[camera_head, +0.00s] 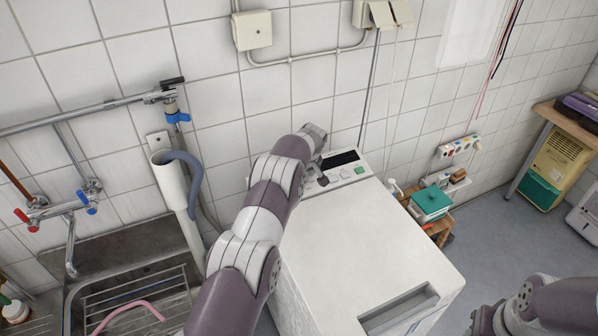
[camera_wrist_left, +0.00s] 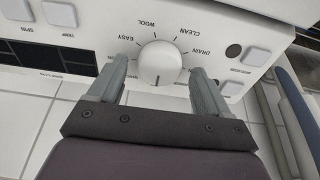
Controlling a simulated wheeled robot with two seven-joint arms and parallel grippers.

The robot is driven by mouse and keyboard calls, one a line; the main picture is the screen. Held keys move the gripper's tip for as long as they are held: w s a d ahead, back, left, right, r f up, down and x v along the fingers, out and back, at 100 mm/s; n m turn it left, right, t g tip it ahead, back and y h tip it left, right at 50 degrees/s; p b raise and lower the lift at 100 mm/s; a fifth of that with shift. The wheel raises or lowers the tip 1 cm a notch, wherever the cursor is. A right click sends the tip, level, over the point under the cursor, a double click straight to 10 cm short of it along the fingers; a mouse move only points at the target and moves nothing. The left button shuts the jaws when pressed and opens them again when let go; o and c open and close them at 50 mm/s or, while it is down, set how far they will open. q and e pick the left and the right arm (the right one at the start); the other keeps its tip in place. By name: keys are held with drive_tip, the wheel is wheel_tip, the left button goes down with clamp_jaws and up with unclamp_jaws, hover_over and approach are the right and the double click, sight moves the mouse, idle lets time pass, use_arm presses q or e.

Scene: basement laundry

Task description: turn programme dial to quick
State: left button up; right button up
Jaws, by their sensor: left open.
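The white round programme dial (camera_wrist_left: 161,62) sits on the washing machine's control panel (camera_wrist_left: 100,28) in the left wrist view. A short dark mark on the dial points toward my gripper's palm. My left gripper (camera_wrist_left: 160,70) is open, with one finger on each side of the dial and small gaps visible. In the head view my left arm reaches over the washing machine (camera_head: 350,235) to its back panel and hides the dial. My right arm shows at the lower right, its gripper out of frame.
A sink (camera_head: 130,290) with taps is left of the machine. A grey hose (camera_head: 190,180) hangs by the wall. A teal-lidded box (camera_head: 431,203) stands to the right, with open floor beyond.

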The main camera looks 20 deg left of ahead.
use_arm(q)
drive_tip(key=shift+a+f, duration=0.1)
drive_tip(key=shift+f, duration=0.1)
drive_tip(key=shift+w+f, duration=0.15)
drive_tip(key=shift+f, duration=0.05)
drive_tip(key=c, duration=1)
